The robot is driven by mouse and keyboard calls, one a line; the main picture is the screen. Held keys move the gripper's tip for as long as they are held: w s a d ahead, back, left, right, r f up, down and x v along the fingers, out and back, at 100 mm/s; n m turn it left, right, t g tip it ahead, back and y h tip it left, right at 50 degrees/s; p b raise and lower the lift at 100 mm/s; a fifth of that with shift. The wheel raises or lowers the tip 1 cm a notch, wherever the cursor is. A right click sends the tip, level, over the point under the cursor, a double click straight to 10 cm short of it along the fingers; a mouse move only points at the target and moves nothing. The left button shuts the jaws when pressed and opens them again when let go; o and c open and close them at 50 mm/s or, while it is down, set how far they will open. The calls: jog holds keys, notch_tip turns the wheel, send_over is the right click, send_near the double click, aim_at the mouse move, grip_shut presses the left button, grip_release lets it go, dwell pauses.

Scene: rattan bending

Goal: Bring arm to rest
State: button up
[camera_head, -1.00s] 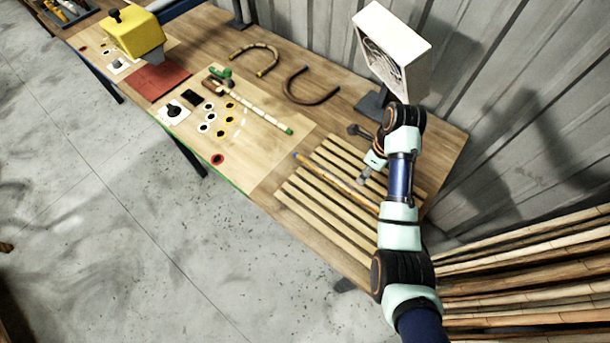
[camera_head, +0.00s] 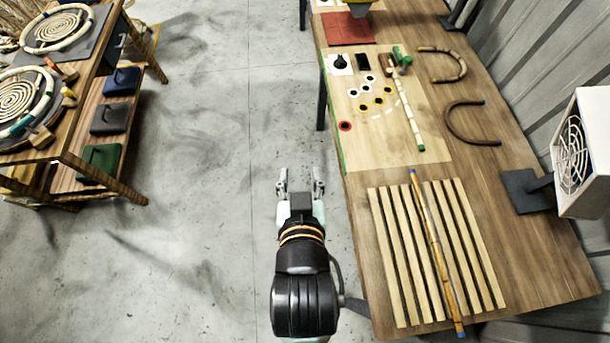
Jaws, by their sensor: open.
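My gripper (camera_head: 300,183) is open and empty. It hangs over the grey floor, just left of the workbench (camera_head: 490,190), with its two fingers pointing up the picture. The black wrist part of my arm shows below it. A rattan pole (camera_head: 432,245) with blue ends lies across a slatted wooden rack (camera_head: 389,255) on the near part of the bench. My gripper is apart from the pole, the rack and the bench.
Two bent rattan pieces (camera_head: 452,125) lie on the bench near a white fan heater (camera_head: 578,160). A pegged bending board (camera_head: 372,130) is farther up. A shelf with round woven work (camera_head: 62,150) stands at left. Open floor (camera_head: 215,150) lies between.

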jog(key=shift+r, duration=0.1)
notch_tip(320, 180, up, 18)
jog(key=p, duration=1.8)
notch_tip(320, 180, down, 38)
jog(key=b, duration=3.7)
jog(key=shift+b, duration=0.4)
jog(key=shift+a, duration=0.1)
